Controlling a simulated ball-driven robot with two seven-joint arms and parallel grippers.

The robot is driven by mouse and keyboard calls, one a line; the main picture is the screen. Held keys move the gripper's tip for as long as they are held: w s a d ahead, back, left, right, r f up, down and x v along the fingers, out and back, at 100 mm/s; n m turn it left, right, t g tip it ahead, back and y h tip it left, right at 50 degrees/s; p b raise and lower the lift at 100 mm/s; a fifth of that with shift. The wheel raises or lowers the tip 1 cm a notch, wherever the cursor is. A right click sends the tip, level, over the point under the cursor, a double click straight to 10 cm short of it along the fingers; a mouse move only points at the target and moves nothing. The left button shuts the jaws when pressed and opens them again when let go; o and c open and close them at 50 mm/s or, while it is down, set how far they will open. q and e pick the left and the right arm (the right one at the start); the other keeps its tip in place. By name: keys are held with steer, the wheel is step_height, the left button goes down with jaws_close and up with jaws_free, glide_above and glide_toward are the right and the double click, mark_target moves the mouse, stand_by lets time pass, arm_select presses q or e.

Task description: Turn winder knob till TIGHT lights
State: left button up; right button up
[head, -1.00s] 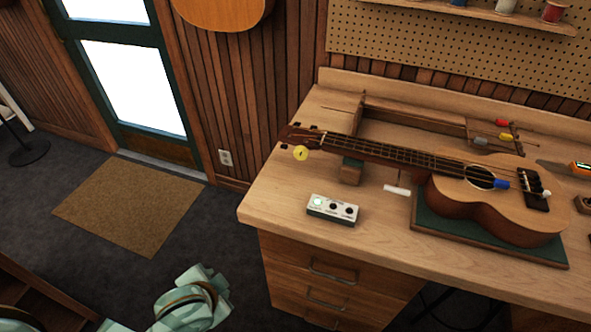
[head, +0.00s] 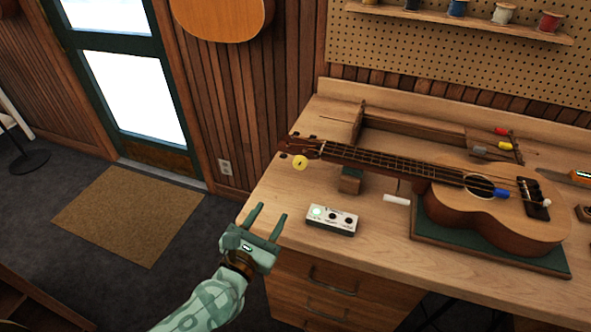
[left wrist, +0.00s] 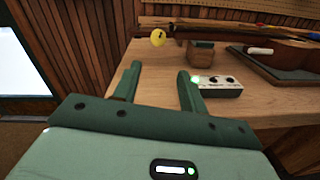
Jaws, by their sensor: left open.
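A ukulele (head: 490,205) lies on the bench, its body on a green mat (head: 540,262) and its neck on a small wooden block (head: 350,180). A round yellow winder knob (head: 300,162) shows at its headstock (head: 307,148); the knob also shows in the left wrist view (left wrist: 158,38). A white indicator box (head: 332,220) stands on the bench, with a green light at its left end and dark spots beside it; its lettering is too small to read. My left gripper (head: 267,212) is open and empty, left of the box and below the knob, touching neither. My right gripper is out of view.
The wooden bench (head: 275,195) has its left edge near my left gripper. A white stick (head: 397,199) lies near the block. Small clamps or tools with coloured handles (head: 503,132) lie behind the ukulele. The bench around the box is mostly clear.

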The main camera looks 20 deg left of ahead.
mark_target(298, 166)
arm_select(q)
steer(key=w, duration=1)
steer(key=w+d, duration=0.1)
steer(key=w, duration=0.5)
steer(key=shift+w+f+b, duration=0.1)
steer(key=shift+b, duration=0.3)
steer(key=c, duration=0.7)
